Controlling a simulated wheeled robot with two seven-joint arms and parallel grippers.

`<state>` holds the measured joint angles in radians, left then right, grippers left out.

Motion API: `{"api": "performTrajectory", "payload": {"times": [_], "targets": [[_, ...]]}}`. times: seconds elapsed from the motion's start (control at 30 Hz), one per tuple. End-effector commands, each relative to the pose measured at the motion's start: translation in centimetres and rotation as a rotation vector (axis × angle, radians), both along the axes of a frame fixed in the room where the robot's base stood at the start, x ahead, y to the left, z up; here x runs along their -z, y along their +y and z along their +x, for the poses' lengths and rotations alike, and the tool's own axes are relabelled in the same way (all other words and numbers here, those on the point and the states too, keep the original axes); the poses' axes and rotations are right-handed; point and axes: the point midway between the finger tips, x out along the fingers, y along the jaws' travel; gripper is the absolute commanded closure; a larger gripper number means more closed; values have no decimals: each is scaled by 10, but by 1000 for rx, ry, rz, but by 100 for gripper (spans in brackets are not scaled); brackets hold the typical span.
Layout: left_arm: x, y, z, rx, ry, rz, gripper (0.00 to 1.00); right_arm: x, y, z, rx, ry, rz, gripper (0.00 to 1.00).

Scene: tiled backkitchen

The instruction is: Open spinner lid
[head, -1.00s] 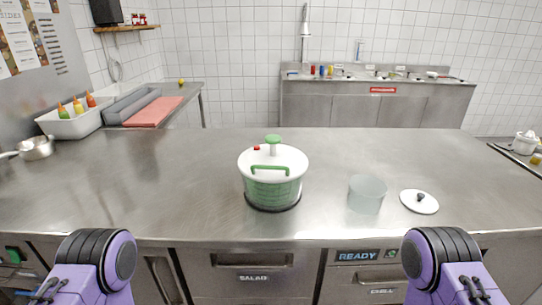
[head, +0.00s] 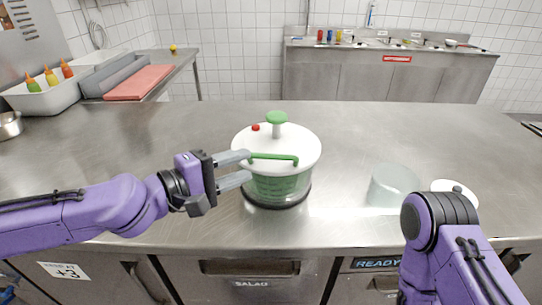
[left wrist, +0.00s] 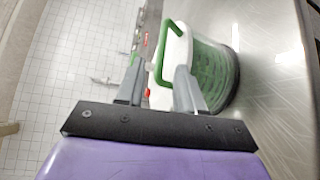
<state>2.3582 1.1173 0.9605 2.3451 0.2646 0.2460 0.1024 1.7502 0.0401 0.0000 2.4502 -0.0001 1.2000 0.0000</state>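The salad spinner (head: 277,185) stands upright on the steel counter, with a clear bowl showing green inside and a dark base. Its white lid (head: 300,143) is on, with a green knob (head: 277,118) on top, a red button (head: 255,127) and a green bar handle (head: 278,158) at the front. My left gripper (head: 243,168) is open at the left front of the lid, its fingertips close to the handle's left end; I cannot tell whether they touch. The left wrist view shows the handle (left wrist: 168,50) beyond the parted fingers (left wrist: 158,88). My right gripper is out of view.
A clear container (head: 392,186) and a small white lid with a dark knob (head: 455,190) lie right of the spinner. A bin of sauce bottles (head: 45,95) and a red board (head: 139,82) are at the back left. The counter behind the spinner is clear.

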Motion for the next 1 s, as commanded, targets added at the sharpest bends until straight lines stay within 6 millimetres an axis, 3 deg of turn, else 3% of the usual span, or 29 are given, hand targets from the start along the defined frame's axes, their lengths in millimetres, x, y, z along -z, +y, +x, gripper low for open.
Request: {"api": "performTrajectory", "payload": {"times": [0.03, 0.3, 0.7, 0.83, 1.0], "targets": [[7, -10, 7, 5, 4, 4, 63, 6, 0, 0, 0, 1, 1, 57], [11, -54, 42, 2, 6, 2, 63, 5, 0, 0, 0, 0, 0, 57], [13, -65, 52, 0, 3, 1, 63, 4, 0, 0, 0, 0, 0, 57], [14, -65, 52, 0, 3, 1, 100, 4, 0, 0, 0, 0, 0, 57], [13, -65, 52, 0, 4, 2, 100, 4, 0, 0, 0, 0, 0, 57]]}}
